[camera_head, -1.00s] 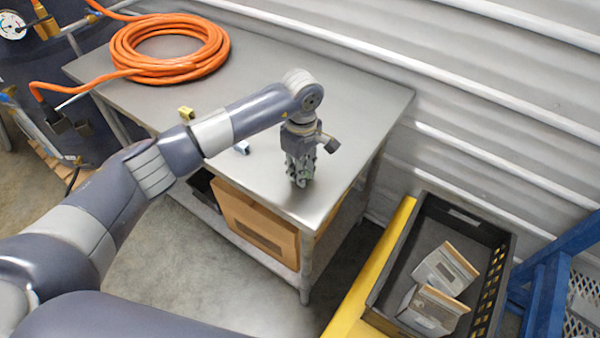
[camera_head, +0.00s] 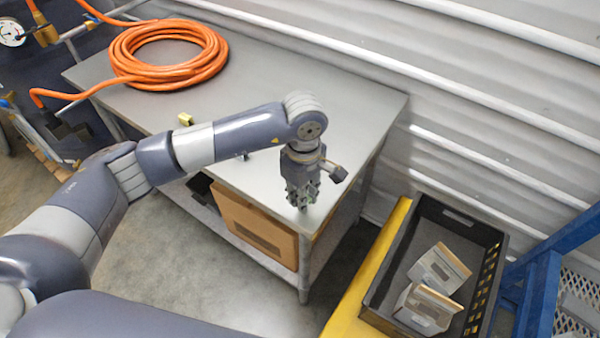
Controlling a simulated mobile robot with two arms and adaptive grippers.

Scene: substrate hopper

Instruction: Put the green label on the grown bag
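My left gripper (camera_head: 303,198) points down over the near right corner of the steel table. A small hint of green shows at its fingers, but I cannot tell whether it is the label or whether the fingers are shut. Two pale bags with brown top edges lie in the black crate at the lower right: an upper bag (camera_head: 437,270) and a lower bag (camera_head: 423,312), partly overlapping. I cannot tell which is the grown one. The gripper is left of and apart from both bags. My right gripper is not in view.
The steel table (camera_head: 345,95) holds an orange hose coil (camera_head: 168,55), a small yellow block (camera_head: 185,119) and a small item half hidden by my arm. The black crate (camera_head: 400,255) sits by a yellow edge (camera_head: 352,300). A blue frame (camera_head: 545,290) stands right of it. A cardboard box (camera_head: 252,222) is below the tabletop.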

